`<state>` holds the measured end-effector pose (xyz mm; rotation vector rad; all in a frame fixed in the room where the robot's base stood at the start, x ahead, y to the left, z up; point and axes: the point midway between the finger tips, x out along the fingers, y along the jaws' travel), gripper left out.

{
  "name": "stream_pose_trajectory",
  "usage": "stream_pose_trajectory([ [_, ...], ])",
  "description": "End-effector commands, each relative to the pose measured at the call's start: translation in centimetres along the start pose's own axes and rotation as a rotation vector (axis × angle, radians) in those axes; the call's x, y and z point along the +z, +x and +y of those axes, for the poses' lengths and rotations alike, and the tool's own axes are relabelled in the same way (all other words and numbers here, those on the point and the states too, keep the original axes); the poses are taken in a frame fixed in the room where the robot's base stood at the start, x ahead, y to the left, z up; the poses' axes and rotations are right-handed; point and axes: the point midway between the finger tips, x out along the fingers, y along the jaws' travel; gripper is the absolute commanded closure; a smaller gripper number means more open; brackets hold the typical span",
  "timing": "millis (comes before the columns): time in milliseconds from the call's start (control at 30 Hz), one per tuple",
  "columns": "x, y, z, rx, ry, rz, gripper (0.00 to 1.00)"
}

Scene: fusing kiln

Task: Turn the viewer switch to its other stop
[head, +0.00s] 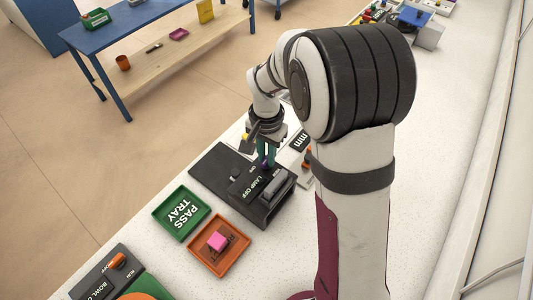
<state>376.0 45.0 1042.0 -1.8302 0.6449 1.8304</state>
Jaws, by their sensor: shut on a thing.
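The viewer (268,211) is a dark box on a black base plate, on the white bench beside my arm.
A panel with an orange switch (117,260) sits at lower left. A dial marked min (300,140) is close right of my gripper.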

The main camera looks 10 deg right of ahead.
Motion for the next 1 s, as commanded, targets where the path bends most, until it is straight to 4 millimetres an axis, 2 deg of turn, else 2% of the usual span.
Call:
stream_pose_trajectory([
  [1000, -0.01, -0.09, -0.01, -0.001, -0.936, 0.001, 1.0],
])
